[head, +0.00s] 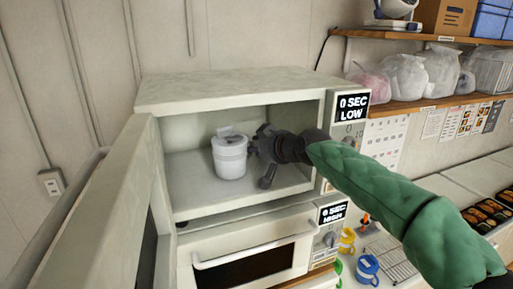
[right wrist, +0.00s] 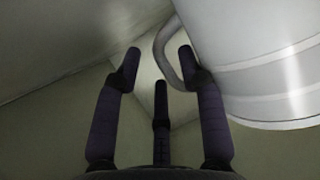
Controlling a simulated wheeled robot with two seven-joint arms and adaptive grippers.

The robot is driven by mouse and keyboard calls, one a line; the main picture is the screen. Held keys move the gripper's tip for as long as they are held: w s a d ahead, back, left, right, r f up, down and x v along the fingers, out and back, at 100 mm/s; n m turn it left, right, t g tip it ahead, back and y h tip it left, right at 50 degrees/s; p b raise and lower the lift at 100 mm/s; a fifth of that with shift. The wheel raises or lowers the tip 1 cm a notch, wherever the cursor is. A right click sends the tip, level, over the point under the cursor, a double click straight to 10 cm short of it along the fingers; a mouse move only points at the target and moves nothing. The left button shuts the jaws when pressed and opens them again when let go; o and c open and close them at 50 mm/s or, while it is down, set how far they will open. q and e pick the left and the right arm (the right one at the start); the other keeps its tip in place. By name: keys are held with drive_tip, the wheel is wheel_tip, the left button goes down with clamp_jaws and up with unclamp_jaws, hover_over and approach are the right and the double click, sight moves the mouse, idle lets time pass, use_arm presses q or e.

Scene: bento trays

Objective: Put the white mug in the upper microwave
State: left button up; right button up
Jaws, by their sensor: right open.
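The white mug (head: 230,157) stands upright on the floor of the upper microwave (head: 222,90), whose door (head: 112,200) is swung open to the left. My right gripper (head: 262,150) reaches into the cavity at the mug's right side. In the right wrist view the mug (right wrist: 265,65) fills the right side. Its handle (right wrist: 163,58) shows near the fingertips of my open right gripper (right wrist: 158,62). I cannot tell whether a finger touches the handle. My left gripper is not in view.
A lower microwave (head: 255,262) with its door shut sits directly below. Shelves with bags (head: 405,75) and boxes (head: 447,15) are at the upper right. Blue (head: 367,268) and yellow (head: 347,240) mugs stand on the counter below my right arm. The upper microwave's side walls bound the space.

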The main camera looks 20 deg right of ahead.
drive_tip(key=shift+r, duration=0.3)
drive_tip(key=b+v, duration=0.1)
drive_tip(key=v, duration=1.1)
drive_tip(key=shift+f+b, duration=0.2)
drive_tip(key=shift+b, duration=0.1)
